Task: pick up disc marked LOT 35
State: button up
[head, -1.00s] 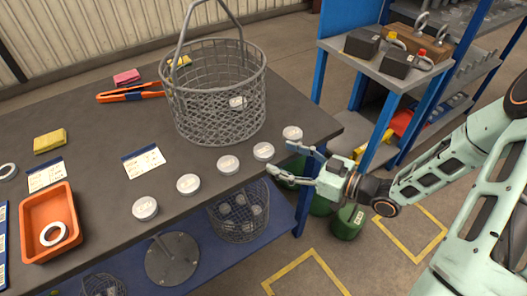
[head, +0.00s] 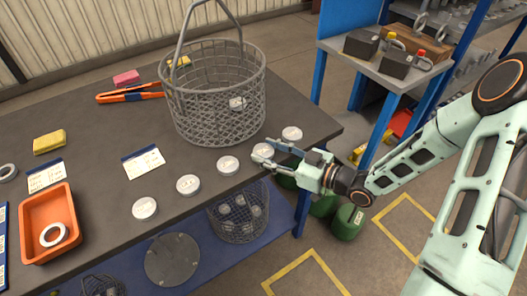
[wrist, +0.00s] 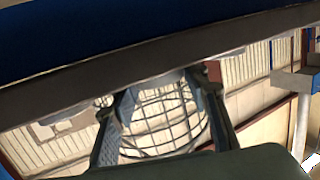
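Several pale round discs stand in a row along the front edge of the dark table. Their lettering is too small to read, so I cannot tell which is LOT 35. The disc (head: 262,150) second from the right lies at my gripper (head: 266,153). My gripper is open, its two fingers spread on either side of this disc, with no clear grip on it. The rightmost disc (head: 292,133) is just beyond the fingers. Further left are three discs (head: 228,165). The wrist view shows my fingers (wrist: 157,84) apart, with a pale shape between their tips.
A wire basket (head: 215,118) with a tall handle stands just behind the discs, with one disc inside. An orange tray (head: 30,236) holding a ring is at left, beside cards and a yellow sponge. A shelf (head: 400,72) with weights stands at right.

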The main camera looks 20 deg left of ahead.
aim_at(268, 152)
jog(key=c, duration=0.7)
jog(key=shift+r, duration=0.1)
jog(key=shift+r, duration=0.35)
notch_tip(268, 152, up, 2)
jog(key=shift+r, duration=0.1)
jog(key=s+d+r+p, duration=0.5)
jog(key=s+r, duration=0.3)
jog(key=r, duration=0.1)
jog(key=shift+s+p, duration=0.3)
